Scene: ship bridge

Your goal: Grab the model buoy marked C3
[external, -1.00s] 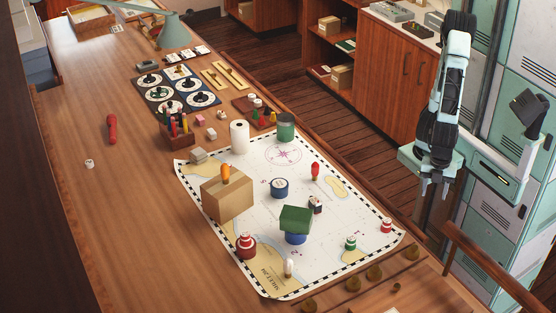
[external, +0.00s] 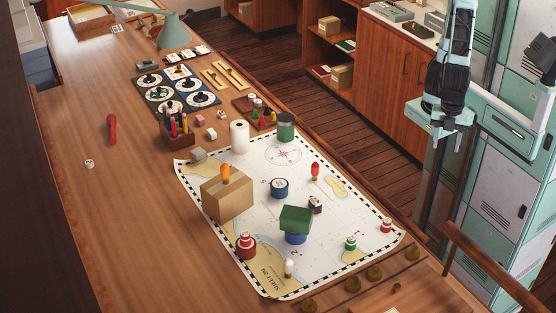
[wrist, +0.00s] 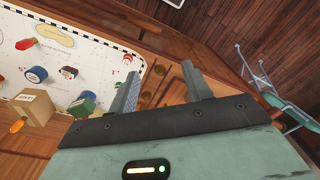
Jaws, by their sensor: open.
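Several small model buoys stand on the sea chart (external: 330,245): a red and white one (external: 246,246) at the front left, a green and white one (external: 350,243), a small red and white one (external: 386,226) at the right edge, and a dark and white one (external: 315,205) near the middle. Their markings are too small to read, so I cannot tell which is C3. My gripper (external: 446,136) is open and empty, held off the table to the right of the chart. In the wrist view its spread fingers (wrist: 162,75) show with nothing between them.
A blue tin (external: 279,187) and a dark green can (external: 286,125) stand farther back. A wooden rail (external: 490,260) is at the right.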

